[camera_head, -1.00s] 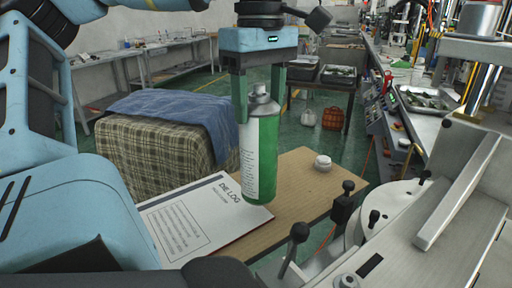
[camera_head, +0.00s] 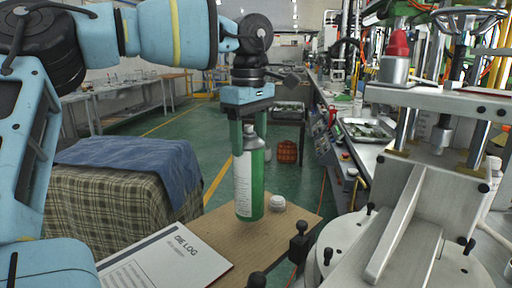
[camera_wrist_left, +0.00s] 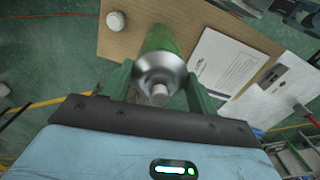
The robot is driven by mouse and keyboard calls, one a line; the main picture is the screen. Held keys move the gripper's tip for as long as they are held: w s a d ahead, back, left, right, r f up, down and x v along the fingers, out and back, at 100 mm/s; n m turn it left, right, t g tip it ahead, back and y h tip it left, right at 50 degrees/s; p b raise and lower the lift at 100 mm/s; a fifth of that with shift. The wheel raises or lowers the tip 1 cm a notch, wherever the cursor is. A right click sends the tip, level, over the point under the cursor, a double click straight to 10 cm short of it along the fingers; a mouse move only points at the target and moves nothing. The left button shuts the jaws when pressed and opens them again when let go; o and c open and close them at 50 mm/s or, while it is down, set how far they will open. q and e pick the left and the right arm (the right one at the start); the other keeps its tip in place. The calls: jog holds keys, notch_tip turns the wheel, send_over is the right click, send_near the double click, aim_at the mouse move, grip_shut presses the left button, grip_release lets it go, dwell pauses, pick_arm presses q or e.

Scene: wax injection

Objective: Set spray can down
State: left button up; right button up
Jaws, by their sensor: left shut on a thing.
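My left gripper (camera_head: 249,146) is shut on the upper part of a green and white spray can (camera_head: 249,184). The can is upright, its metal top up between the fingers. Its base is over the wooden board (camera_head: 222,235), very low. I cannot tell whether it touches the board. In the left wrist view the can (camera_wrist_left: 163,62) is seen from above, with the board (camera_wrist_left: 135,42) under it. My right gripper is not in view.
A small white round object (camera_head: 277,202) stands on the board close behind the can. A DIE LOG booklet (camera_head: 165,260) lies to the left. A cloth-covered block (camera_head: 110,200) is farther left. A metal machine (camera_head: 405,215) stands at right. Board remains bare in front of the can.

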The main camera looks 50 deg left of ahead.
pick_arm(q)
jog(key=shift+w+a, duration=0.2)
jog(key=shift+w, duration=0.4)
jog(key=shift+w+a, duration=0.15)
jog(key=shift+w, duration=0.4)
jog(key=shift+w+a+f, duration=0.1)
jog(key=shift+w+f, duration=0.1)
jog(key=shift+f, duration=0.75)
jog(key=shift+w+a+f, duration=0.1)
jog(key=shift+w+f, duration=0.1)
jog(key=shift+f, duration=0.8)
jog(key=o, duration=1.6)
